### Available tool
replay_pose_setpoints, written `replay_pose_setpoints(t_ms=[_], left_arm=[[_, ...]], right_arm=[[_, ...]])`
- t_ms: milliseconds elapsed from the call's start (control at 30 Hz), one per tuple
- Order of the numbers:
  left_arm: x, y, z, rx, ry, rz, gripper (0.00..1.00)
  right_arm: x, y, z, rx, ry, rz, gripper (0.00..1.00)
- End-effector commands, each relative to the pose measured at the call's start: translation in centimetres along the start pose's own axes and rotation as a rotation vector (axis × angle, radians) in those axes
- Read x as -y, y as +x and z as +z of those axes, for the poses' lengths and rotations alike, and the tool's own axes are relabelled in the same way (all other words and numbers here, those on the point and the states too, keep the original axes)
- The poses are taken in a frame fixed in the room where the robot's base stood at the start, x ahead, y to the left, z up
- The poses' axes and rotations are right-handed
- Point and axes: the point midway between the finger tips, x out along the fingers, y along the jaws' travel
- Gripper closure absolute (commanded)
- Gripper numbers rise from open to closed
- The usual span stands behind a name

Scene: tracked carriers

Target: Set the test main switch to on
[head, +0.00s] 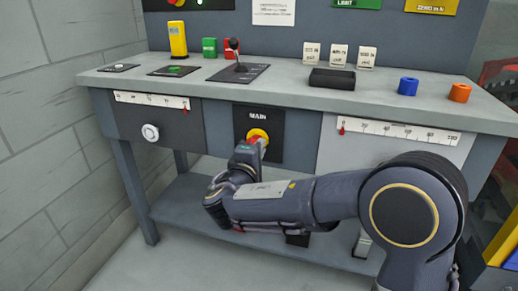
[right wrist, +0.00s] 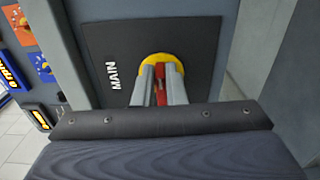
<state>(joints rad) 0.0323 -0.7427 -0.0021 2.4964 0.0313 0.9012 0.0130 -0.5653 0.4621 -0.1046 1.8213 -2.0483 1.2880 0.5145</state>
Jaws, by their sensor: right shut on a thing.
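The main switch has a red handle on a round yellow disc (head: 257,134), set on a dark plate marked MAIN (head: 270,118) on the bench front. In the right wrist view the yellow disc (right wrist: 160,60) and the red handle (right wrist: 161,88) show between the two fingers. My right gripper (head: 254,145) is at the switch and shut on the red handle. The handle's lower part is partly hidden by the fingers, and no on or off marks are readable. My left gripper is not in view.
A white knob (head: 150,132) and a scale (head: 400,132) flank the switch. A lower shelf (head: 190,205) lies below.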

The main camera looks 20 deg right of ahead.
Motion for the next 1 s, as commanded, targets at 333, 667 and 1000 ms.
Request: replay_pose_setpoints(t_ms=[333, 667, 1000], left_arm=[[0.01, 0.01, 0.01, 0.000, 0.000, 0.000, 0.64], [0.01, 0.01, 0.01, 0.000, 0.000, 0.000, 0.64], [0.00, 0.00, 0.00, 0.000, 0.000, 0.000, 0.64]], right_arm=[[0.22, -0.05, -0.02, 0.000, 0.037, -0.002, 1.00], [0.22, -0.05, -0.02, -0.001, 0.036, -0.002, 0.81], [0.13, -0.02, -0.01, 0.000, 0.037, -0.001, 0.67]])
